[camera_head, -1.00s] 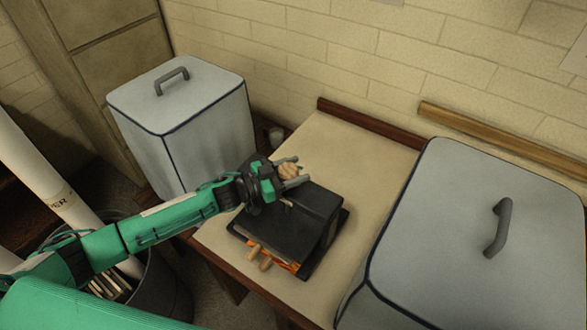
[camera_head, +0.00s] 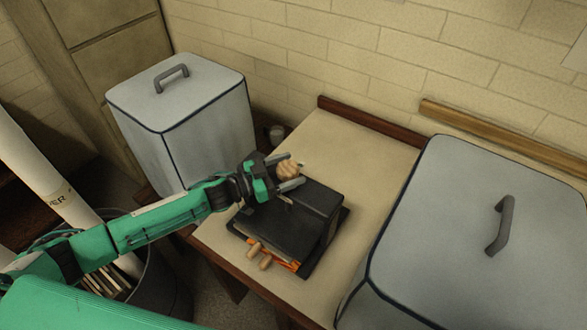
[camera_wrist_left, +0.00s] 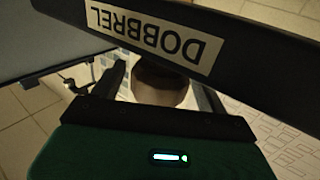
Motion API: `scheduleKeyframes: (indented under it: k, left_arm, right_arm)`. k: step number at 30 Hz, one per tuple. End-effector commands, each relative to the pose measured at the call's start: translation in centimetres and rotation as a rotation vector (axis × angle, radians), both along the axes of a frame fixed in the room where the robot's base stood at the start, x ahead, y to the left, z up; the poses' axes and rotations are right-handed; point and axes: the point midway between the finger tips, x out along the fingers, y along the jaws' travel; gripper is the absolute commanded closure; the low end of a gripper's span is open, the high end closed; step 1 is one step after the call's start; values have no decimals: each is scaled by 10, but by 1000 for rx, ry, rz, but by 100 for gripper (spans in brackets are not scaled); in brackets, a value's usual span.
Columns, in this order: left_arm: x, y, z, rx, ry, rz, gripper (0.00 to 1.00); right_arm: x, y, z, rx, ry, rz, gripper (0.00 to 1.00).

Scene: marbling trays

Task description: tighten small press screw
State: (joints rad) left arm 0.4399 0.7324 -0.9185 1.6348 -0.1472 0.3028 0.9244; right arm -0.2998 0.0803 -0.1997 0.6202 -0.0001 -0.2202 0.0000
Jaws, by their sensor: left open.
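The small press (camera_head: 288,226) is a black block-like press on a dark base, standing on the table. Its round light-brown screw knob (camera_head: 288,170) is at the back of the press, beside a taller black part. My left gripper (camera_head: 291,169) reaches over the press from the left, and its two grey fingers are open, one on each side of the knob. In the left wrist view the knob (camera_wrist_left: 160,84) shows between the dark fingers, partly hidden by a black bar (camera_wrist_left: 250,48) with an upside-down "DOBBREL" label. I cannot tell whether a finger touches the knob. My right gripper is out of view.
Wooden handles (camera_head: 258,255) and orange material (camera_head: 286,264) stick out at the press's front. A large grey lidded bin (camera_head: 205,120) stands at the left, another (camera_head: 460,235) at the right. The tabletop (camera_head: 365,160) between press and wall is clear.

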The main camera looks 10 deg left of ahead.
Motion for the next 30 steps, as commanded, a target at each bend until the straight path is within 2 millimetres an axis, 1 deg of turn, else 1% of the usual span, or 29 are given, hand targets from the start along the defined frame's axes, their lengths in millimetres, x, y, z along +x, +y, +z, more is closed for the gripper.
scheduleKeyframes:
  k: [1,9,12,16,22,30]
  left_arm:
    - [-6,8,-5,2,2,1,24]
    - [-37,51,-5,4,1,0,24]
    - [-48,67,-5,4,2,1,24]
    - [-59,82,-4,2,3,1,24]
    - [-68,95,-2,2,1,1,24]
    - [-70,96,0,0,0,0,24]
  right_arm:
    - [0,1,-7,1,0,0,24]
    - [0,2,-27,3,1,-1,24]
    - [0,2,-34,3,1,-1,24]
    - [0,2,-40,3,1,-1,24]
    - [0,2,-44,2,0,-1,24]
    - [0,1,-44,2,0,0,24]
